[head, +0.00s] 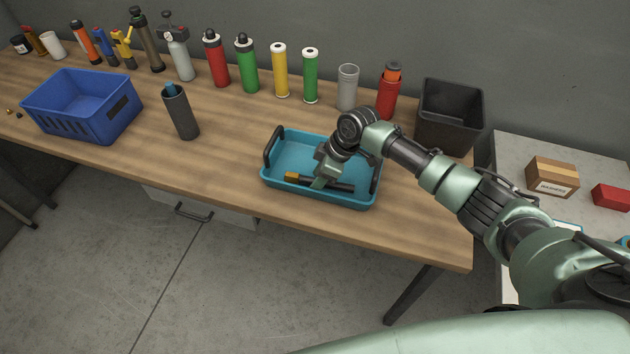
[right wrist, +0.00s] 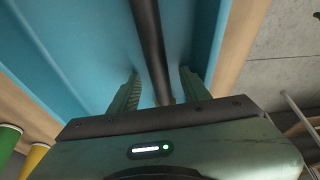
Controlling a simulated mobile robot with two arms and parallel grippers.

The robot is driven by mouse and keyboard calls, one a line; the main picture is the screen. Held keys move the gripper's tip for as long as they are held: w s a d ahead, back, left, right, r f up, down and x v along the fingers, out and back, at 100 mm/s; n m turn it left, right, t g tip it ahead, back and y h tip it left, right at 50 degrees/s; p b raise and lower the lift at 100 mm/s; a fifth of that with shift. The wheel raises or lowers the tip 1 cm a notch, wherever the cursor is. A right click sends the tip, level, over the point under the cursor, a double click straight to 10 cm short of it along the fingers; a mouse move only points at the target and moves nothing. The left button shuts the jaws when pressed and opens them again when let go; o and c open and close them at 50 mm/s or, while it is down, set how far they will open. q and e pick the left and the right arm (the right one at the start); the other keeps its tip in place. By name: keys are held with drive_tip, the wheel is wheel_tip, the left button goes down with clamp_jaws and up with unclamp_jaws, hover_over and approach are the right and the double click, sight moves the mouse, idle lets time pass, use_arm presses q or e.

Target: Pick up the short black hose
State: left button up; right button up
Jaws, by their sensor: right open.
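The short black hose (head: 342,187) lies in the blue-teal tray (head: 278,192) on the workbench, near the tray's front wall. A yellow end piece (head: 291,177) shows at its left. My right gripper (head: 318,182) reaches down into the tray over the hose and hides part of it. In the right wrist view the jaws of my right gripper (right wrist: 158,72) are open, one finger on each side of the black hose (right wrist: 148,35). There are gaps between the fingers and the hose. My left gripper is not in view.
A blue crate (head: 60,120) and a dark cup (head: 180,112) stand to the left on the workbench (head: 225,180). A black bin (head: 447,132) stands behind the arm at right. Several bottles and cartridges line the wall.

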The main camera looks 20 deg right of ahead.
clamp_jaws()
drive_tip(key=shift+r, duration=0.2)
